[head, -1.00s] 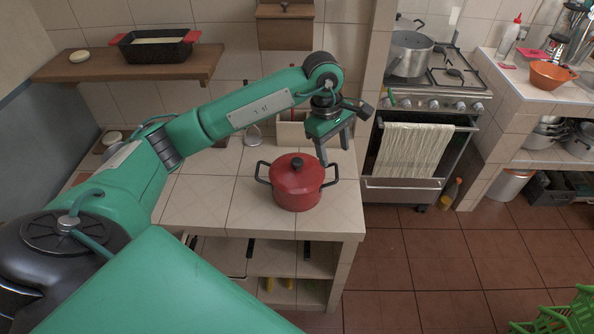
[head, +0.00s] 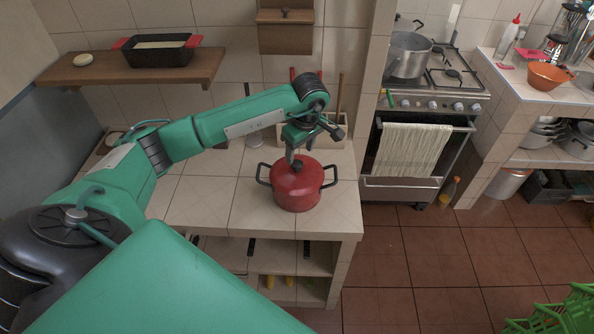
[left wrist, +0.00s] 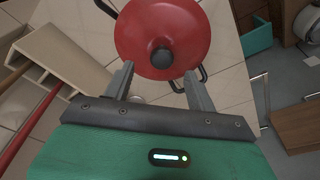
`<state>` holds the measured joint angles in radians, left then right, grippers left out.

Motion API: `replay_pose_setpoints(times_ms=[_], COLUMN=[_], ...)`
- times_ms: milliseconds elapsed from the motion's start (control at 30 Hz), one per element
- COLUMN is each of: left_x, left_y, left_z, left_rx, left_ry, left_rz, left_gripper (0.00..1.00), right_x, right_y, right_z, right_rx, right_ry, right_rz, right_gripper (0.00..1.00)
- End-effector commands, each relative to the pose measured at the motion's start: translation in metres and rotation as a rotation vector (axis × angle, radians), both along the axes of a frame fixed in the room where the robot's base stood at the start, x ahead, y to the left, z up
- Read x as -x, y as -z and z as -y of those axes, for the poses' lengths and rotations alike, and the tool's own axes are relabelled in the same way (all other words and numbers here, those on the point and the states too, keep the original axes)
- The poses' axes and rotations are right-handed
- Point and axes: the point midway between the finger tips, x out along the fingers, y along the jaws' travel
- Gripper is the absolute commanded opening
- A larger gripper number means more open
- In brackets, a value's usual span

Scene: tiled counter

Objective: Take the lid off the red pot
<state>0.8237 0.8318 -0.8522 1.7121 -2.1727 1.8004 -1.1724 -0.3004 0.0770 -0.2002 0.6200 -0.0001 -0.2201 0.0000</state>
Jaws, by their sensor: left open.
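The red pot (head: 296,194) stands on the tiled counter near its front right corner, with black handles at both sides. Its red lid (head: 300,174) is on it, with a dark knob (head: 297,165) on top. My left gripper (head: 298,154) is open and empty, just above and behind the lid with its fingers pointing down. In the left wrist view the knob (left wrist: 162,58) lies ahead of the two spread fingertips, roughly centred between them; I cannot tell whether anything touches. My right gripper does not show.
A wooden shelf (head: 130,70) holding a black baking dish (head: 158,52) is at the upper left. A holder (head: 335,128) with long utensils stands behind the pot. A stove (head: 430,92) is to the right across a gap. The counter left of the pot (head: 205,200) is bare.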

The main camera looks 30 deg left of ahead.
Motion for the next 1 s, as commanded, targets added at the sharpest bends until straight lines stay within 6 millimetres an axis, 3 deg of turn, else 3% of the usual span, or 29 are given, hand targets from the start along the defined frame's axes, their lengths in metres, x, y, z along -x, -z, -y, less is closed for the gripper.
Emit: replay_pose_setpoints(times_ms=[300,500,700,767,1000], left_x=[0.002,0.001,0.001,0.001,0.001], left_y=[0.031,0.049,0.051,0.050,0.050], left_z=[-0.005,-0.008,-0.008,-0.008,-0.008], left_rx=[0.002,0.001,0.000,0.001,0.001], left_ry=[-0.001,0.000,0.000,0.000,0.000], left_rz=[-0.006,-0.001,0.000,0.000,0.000], left_gripper=[0.57,0.57,0.57,0.49,0.02], right_x=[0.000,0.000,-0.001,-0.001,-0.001], right_y=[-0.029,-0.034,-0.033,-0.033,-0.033], right_z=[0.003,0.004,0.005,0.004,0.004], right_rx=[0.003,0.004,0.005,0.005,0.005], right_ry=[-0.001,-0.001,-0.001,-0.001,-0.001], right_rz=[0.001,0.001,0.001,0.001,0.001], right_gripper=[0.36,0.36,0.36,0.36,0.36])
